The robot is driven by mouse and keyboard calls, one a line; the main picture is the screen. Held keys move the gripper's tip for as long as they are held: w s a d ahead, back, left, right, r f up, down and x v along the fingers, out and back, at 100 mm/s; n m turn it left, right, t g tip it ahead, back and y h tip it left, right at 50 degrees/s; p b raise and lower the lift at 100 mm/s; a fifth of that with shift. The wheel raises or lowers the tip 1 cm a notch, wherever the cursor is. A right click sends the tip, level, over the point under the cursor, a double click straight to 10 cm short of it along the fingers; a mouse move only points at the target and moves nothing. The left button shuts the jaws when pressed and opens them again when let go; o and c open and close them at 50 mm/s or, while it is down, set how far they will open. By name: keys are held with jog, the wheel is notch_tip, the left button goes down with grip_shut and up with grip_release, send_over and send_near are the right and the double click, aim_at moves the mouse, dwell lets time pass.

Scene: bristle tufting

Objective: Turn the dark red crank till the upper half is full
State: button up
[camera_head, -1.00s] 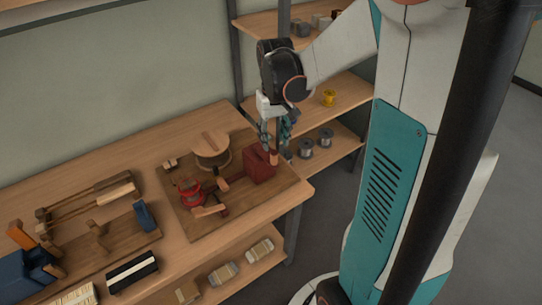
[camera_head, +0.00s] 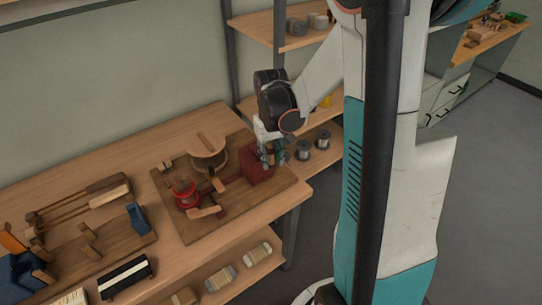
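A dark red block-shaped housing (camera_head: 254,167) stands at the right end of a wooden base board (camera_head: 225,222) on the workbench. The crank handle at its right side is hidden behind my gripper. My gripper (camera_head: 274,161) points down at the right side of the housing, close to or touching it. Its fingers are too small and overlapped to show whether they hold the handle. A round wooden piece (camera_head: 210,162) with a bar on top stands at the back of the board. The fill of the upper half cannot be made out.
A wooden frame with rods (camera_head: 85,203), a blue tool (camera_head: 18,272) and a black-and-white brush-like block (camera_head: 125,278) lie on the bench to the left. Grey spools (camera_head: 303,150) stand on a shelf behind my gripper. Bundles (camera_head: 221,278) lie on the lower shelf.

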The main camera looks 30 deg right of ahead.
grip_shut()
jog(key=shift+d, duration=0.1)
jog(key=w+d+n, duration=0.8)
jog(key=d+n, duration=0.1)
jog(key=n, duration=0.8)
jog(key=w+a+n, duration=0.3)
jog(key=w+n, duration=0.5)
jog(key=n, duration=0.1)
jog(key=shift+a, duration=0.3)
